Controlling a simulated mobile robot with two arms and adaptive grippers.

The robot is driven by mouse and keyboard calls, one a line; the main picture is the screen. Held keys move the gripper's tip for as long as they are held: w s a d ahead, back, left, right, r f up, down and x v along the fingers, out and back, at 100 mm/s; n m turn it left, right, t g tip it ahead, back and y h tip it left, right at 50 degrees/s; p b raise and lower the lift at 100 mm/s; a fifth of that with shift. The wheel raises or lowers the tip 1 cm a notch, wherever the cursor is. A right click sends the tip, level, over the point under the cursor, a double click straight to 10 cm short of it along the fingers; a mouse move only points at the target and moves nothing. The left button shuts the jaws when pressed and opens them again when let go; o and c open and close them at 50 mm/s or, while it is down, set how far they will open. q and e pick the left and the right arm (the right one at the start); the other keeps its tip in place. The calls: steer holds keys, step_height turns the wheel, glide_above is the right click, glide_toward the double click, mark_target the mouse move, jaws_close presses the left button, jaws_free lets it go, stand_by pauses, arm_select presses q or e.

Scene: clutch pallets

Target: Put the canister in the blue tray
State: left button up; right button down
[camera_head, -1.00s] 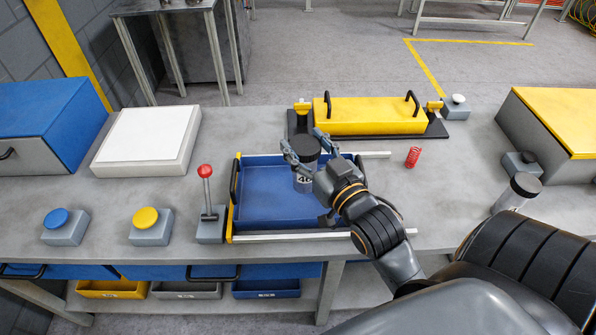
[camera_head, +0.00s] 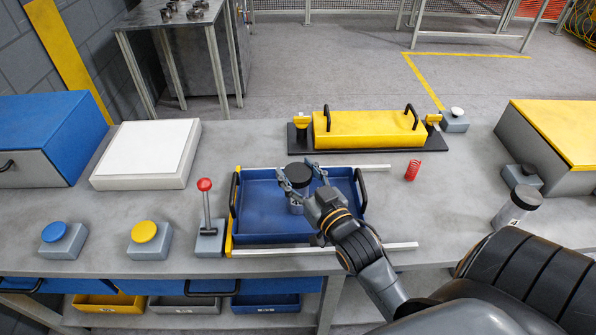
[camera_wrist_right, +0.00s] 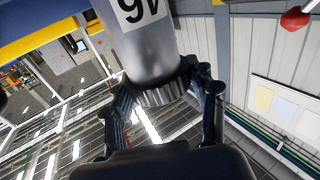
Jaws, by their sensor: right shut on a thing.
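The canister (camera_head: 296,206) has a dark lid and a grey body with a numbered label. My right gripper (camera_head: 301,176) is shut on its lid end and holds it upright within the outline of the blue tray (camera_head: 262,222). I cannot tell whether its base touches the tray floor. In the right wrist view, the canister body (camera_wrist_right: 148,42) extends from the fingers (camera_wrist_right: 165,92), its label upside down. The tray sits between two light rails on the bench. My left gripper is not in view.
A second dark-lidded canister (camera_head: 515,208) stands at the right, near my arm. A red-knobbed lever (camera_head: 206,205) stands just left of the tray. The bench around the spring is clear.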

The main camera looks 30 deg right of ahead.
steer(key=shift+c, duration=2)
jaws_free()
steer(key=shift+r, duration=0.15)
steer(key=shift+s, duration=0.3)
steer(key=s+b, duration=0.1)
steer(key=s, duration=1)
steer(key=shift+s+a+b, duration=0.2)
steer(key=shift+a+b, duration=0.1)
steer(key=shift+a, duration=0.15)
